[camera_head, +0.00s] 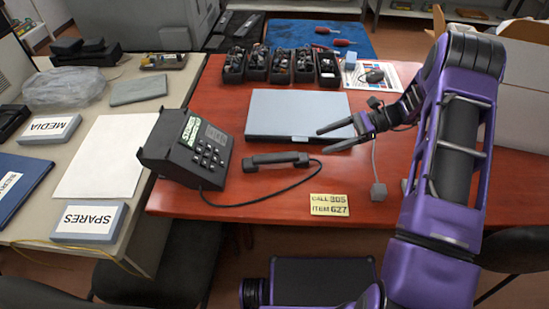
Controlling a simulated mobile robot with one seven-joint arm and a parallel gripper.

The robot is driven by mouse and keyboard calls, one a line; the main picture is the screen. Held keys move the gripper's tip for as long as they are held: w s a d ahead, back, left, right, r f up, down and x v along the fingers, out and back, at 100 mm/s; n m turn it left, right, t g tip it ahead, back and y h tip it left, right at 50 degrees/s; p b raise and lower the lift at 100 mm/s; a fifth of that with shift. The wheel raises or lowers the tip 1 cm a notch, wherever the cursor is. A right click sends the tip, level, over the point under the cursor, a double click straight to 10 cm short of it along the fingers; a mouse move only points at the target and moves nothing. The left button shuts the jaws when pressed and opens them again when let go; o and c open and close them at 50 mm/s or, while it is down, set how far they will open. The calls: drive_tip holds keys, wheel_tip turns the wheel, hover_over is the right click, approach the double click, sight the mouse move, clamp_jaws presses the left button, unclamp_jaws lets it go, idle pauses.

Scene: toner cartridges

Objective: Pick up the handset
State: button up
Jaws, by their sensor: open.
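The black handset (276,161) lies on the red table, just right of the black desk phone (188,147). A cord runs from the handset's right end, loops toward the front and leads back to the phone. My gripper (325,141) is open and empty. It comes in from the right with its fingers pointing left, and its tips appear a little right of and behind the handset. I cannot tell its height above the table.
A closed grey laptop (297,114) sits behind the handset. A yellow note (329,205) lies in front of it. Black bins (280,67) with small parts line the back. A grey connector (378,191) on a cable is near my arm.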

approach(274, 156)
drive_tip(key=x, duration=0.4)
drive_tip(key=shift+s+a+f, duration=0.2)
drive_tip(key=shift+s+f, duration=0.05)
drive_tip(key=shift+f, duration=0.25)
drive_tip(key=shift+r+b+x, duration=0.15)
drive_tip(key=shift+x, duration=1.25)
drive_tip(key=shift+r+b+x, duration=0.15)
drive_tip(key=shift+x, duration=1.3)
drive_tip(key=shift+w+a, duration=0.15)
drive_tip(key=shift+w, duration=0.1)
clamp_jaws()
